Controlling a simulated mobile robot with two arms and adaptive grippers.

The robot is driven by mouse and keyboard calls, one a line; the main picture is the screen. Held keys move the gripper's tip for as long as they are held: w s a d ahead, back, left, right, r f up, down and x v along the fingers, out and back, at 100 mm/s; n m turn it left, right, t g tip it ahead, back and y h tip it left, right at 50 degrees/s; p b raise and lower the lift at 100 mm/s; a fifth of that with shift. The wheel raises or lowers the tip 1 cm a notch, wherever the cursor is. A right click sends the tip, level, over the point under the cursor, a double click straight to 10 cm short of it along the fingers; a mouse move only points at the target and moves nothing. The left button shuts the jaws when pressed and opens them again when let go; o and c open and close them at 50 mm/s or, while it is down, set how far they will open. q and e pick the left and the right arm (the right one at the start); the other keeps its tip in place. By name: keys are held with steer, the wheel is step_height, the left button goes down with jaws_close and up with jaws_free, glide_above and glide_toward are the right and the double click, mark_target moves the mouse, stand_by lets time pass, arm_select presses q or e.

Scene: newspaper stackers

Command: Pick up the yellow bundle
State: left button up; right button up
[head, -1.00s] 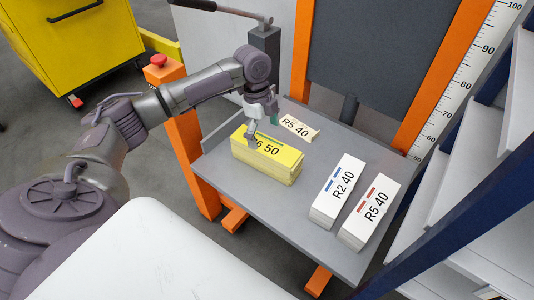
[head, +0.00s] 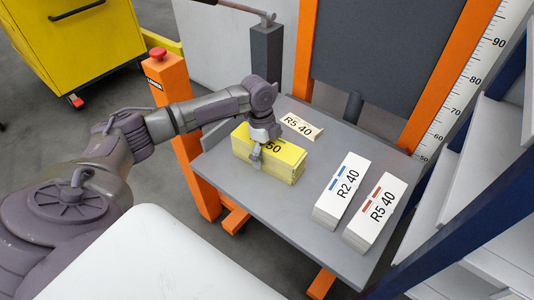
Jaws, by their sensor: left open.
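The yellow bundle (head: 285,168) lies on the grey platform (head: 245,205) near its left side, with part of its label, "50", showing. My left gripper (head: 257,155) is open at the bundle's top and front side. One finger shows in front of the bundle's near face. The other finger is hidden behind the wrist, so I cannot tell whether it touches the bundle. My right gripper is not in view.
A cream bundle (head: 300,126) lies just behind the yellow one. Two white bundles, R2 40 (head: 341,190) and R5 40 (head: 375,214), lie to the right. An orange post (head: 177,110) stands left of the platform. Shelves (head: 490,200) stand at far right. The platform's front is clear.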

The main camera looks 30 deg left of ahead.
mark_target(268, 144)
arm_select(q)
steer(key=shift+r, duration=0.1)
steer(key=c, duration=1.7)
steer(key=shift+c, duration=0.3)
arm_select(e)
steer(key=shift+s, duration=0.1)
arm_select(q)
steer(key=shift+r, duration=0.1)
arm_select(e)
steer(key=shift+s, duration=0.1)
